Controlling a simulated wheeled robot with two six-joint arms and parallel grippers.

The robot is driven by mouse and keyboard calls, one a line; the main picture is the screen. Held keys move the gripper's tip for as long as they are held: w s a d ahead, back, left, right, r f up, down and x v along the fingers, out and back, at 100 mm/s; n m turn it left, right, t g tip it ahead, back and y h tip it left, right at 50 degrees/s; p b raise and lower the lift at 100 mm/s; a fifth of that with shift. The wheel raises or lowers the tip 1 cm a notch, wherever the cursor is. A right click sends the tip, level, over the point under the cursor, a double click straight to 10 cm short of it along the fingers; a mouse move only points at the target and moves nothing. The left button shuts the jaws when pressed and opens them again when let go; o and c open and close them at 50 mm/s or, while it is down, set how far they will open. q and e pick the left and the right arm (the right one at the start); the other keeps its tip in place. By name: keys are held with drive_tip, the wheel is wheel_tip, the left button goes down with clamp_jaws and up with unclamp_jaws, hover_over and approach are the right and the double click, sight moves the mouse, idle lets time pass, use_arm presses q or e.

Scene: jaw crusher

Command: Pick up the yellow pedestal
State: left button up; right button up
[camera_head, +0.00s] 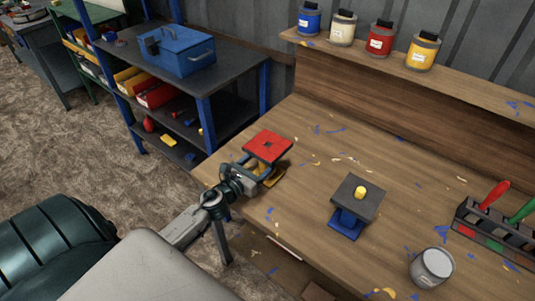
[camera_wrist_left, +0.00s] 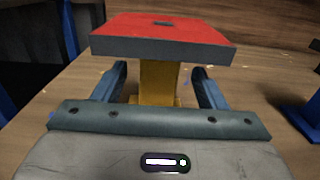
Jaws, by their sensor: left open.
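The yellow pedestal (camera_head: 272,179) stands upright on the wooden workbench near its left end. Its yellow stem (camera_wrist_left: 159,78) and base carry a square plate (camera_head: 268,146) with a red top and dark edges. My left gripper (camera_head: 258,172) is at the pedestal, low under the plate. In the left wrist view its two blue fingers (camera_wrist_left: 159,88) are open, one on each side of the yellow stem, with gaps visible. The plate hides part of the fingertips in the head view. My right gripper is not in view.
A blue pedestal (camera_head: 346,224) with a dark plate and yellow knob stands to the right. A grey paint can (camera_head: 432,268) and a tool holder (camera_head: 497,237) are farther right. Several paint jars line the back shelf (camera_head: 460,88). A blue toolbox (camera_head: 180,51) sits on the side rack.

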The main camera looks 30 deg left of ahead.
use_arm(q)
drive_tip(key=w, duration=0.1)
drive_tip(key=w+p, duration=0.1)
drive_tip(key=w, duration=0.1)
drive_tip(key=shift+w+d+r, duration=0.15)
drive_tip(key=shift+w+r, duration=0.15)
drive_tip(key=shift+w, duration=0.05)
drive_tip(key=shift+w+f, duration=0.15)
drive_tip(key=shift+w, duration=0.1)
clamp_jaws()
